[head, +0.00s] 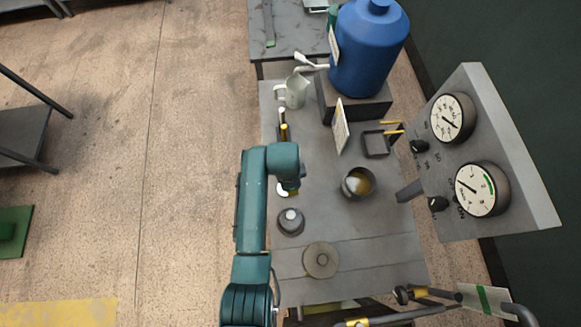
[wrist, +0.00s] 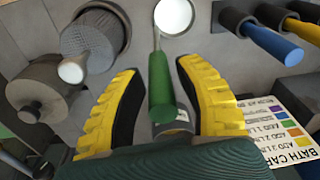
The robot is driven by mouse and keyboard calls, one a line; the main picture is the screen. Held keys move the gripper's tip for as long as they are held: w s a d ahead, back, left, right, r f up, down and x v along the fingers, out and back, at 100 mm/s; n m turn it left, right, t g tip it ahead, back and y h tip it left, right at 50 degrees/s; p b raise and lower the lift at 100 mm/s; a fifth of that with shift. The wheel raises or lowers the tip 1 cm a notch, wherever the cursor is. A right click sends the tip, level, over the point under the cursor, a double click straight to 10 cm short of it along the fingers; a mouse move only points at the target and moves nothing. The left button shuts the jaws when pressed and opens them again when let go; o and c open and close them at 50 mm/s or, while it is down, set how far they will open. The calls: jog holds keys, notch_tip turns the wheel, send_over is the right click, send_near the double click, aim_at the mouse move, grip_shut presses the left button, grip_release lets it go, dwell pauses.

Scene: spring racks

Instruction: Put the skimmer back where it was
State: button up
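A green-handled tool (wrist: 160,85) with a thin metal stem and a round pale disc (wrist: 174,15) shows in the wrist view; it looks like the skimmer. My gripper (wrist: 157,70) has its two yellow fingers spread, one on each side of the green handle. A gap shows between the handle and each finger, so the gripper looks open. In the head view my arm hides most of the gripper and the handle; a pale disc edge (head: 282,189) shows beside the wrist. A small grey part with a pale label (wrist: 180,118) lies beyond the handle's near end.
Blue (wrist: 278,42) and yellow (wrist: 302,30) handles sit in dark tubes. A sign card (wrist: 285,130) stands at right. A metal pot (head: 358,183), a grey round vessel (head: 291,222), a jug (head: 293,91) and a blue drum (head: 368,50) are on the bench.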

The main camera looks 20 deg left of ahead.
jog(key=shift+r, duration=0.1)
notch_tip(320, 180, up, 12)
jog(key=shift+s+a, duration=0.2)
jog(key=shift+s, duration=0.25)
jog(key=w+d+r+n+t+y, duration=0.15)
jog(key=w+d+r+t, duration=0.3)
jog(key=r, duration=0.55)
jog(key=w+d+r+n+t+y, duration=0.1)
jog(key=w+d+r+n+t, duration=0.2)
jog(key=w+r+t, duration=0.45)
jog(key=s+d+r+n+t+h+p, duration=0.1)
jog(key=s+d+r+n+t+p, duration=0.1)
jog(key=r, duration=0.9)
jog(key=s+d+r+n+t+h+p, duration=0.1)
jog(key=s+d+r+t, duration=0.3)
jog(key=r, duration=0.7)
jog(key=s+d+r+n+t+h+p, duration=0.1)
jog(key=s+d+r+n+t+p, duration=0.1)
jog(key=s+r, duration=0.4)
notch_tip(320, 180, up, 5)
jog(key=shift+s+d+r+n+t+p, duration=0.1)
jog(key=shift+s+d+n+t+p, duration=0.4)
jog(key=shift+d, duration=0.6)
